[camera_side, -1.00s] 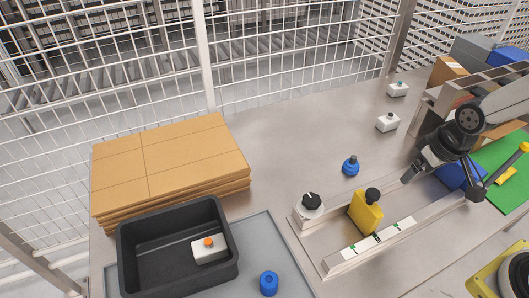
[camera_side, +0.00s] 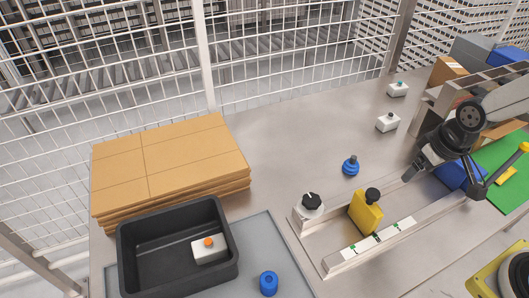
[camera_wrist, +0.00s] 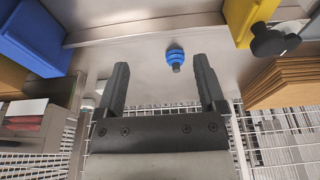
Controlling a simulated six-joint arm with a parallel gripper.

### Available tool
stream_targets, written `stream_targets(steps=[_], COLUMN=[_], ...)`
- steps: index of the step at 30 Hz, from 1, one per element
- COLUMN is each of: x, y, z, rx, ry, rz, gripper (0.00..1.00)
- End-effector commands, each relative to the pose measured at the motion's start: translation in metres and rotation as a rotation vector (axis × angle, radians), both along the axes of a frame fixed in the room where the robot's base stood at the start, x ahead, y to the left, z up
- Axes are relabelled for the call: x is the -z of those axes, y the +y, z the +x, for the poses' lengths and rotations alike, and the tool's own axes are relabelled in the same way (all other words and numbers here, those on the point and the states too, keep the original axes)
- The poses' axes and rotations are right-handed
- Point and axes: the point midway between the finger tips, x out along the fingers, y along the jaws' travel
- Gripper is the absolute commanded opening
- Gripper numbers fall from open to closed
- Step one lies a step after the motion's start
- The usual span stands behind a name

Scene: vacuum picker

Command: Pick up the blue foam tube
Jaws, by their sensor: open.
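A short blue tube (camera_side: 268,284) with a dark hole in its top stands upright on the grey mat at the front, in the side view. My gripper (camera_side: 442,187) is open and empty at the right, above the rail fixture's right end and far from this tube. In the wrist view my two dark fingers (camera_wrist: 160,66) are spread apart. A different blue piece, a ribbed suction cup with a dark stem (camera_side: 350,166), stands on the bench. It shows beyond and between my fingertips in the wrist view (camera_wrist: 175,55); the tube does not show there.
A black bin (camera_side: 128,254) holding a white box with an orange top (camera_side: 209,249) is left of the tube. Cardboard sheets (camera_side: 170,155) lie behind it. A rail fixture (camera_side: 340,260) with a yellow block (camera_side: 365,214) and black-knobbed white piece (camera_side: 309,207) lies between gripper and tube.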

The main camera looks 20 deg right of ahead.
Motion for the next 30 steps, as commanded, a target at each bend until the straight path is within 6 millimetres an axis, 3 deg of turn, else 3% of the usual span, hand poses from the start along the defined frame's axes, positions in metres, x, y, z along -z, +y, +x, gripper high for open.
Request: stream_targets(steps=[15, 30], x=[-0.048, -0.032], y=[0.0, 0.053], z=[0.0, -0.007], rx=[0.0, 0.18], ry=[-0.004, 0.14], rz=[0.0, 0.205], gripper=[0.89, 0.89])
